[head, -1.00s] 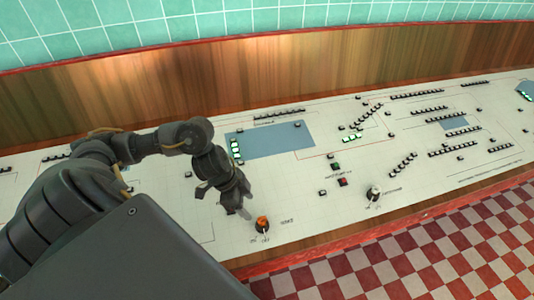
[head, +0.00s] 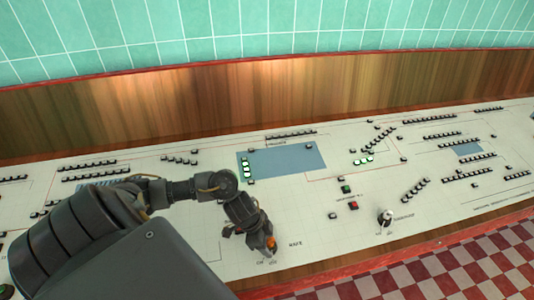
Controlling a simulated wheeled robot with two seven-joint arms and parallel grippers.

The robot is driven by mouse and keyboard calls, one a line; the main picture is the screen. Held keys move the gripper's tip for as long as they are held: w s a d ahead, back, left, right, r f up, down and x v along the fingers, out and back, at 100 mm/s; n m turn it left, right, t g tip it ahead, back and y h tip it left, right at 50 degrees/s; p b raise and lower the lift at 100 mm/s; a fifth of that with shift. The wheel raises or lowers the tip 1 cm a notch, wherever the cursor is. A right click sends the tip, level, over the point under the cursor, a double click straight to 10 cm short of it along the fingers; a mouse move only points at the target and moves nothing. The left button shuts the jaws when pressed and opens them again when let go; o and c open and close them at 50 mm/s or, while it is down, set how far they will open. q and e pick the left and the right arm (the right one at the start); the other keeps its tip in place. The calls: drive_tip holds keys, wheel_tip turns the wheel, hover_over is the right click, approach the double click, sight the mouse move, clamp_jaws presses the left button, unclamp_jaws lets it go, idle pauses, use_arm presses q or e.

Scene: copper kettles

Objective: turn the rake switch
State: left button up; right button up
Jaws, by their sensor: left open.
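The rake switch (head: 271,242) is a small orange knob near the front edge of the white control panel, with the label RAKE (head: 295,243) to its right. My left arm comes in from the left and its gripper (head: 267,249) is over the knob, its fingers at or around it. The gripper hides most of the knob, and I cannot tell whether the fingers touch it. The left gripper is open. My right gripper is not in view.
Another knob (head: 385,217) stands on the panel to the right. A green button (head: 346,189) and a red button (head: 353,205) lie behind it to the left. A wooden backboard (head: 300,95) rises behind the panel. A checkered floor (head: 480,262) lies in front.

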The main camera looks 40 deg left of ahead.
use_arm(q)
drive_tip(key=c, duration=1)
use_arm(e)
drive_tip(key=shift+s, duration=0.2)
use_arm(q)
drive_tip(key=shift+w+m, duration=0.1)
drive_tip(key=shift+m, duration=0.4)
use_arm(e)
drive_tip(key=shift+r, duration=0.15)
use_arm(q)
drive_tip(key=shift+m+g, duration=0.3)
drive_tip(key=shift+m, duration=0.2)
drive_tip(key=shift+w+a+m+g+h+p, duration=0.15)
drive_tip(key=shift+m+g+h+p, duration=0.2)
drive_tip(key=shift+m, duration=0.75)
drive_tip(key=shift+w+m+g+b, duration=0.15)
drive_tip(key=shift+m+g+b, duration=0.45)
drive_tip(key=shift+m, duration=1.4)
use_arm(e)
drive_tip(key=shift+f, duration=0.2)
use_arm(q)
drive_tip(key=shift+m+g, duration=0.35)
drive_tip(key=shift+m, duration=0.15)
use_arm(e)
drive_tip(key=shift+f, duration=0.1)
use_arm(q)
drive_tip(key=o, duration=1)
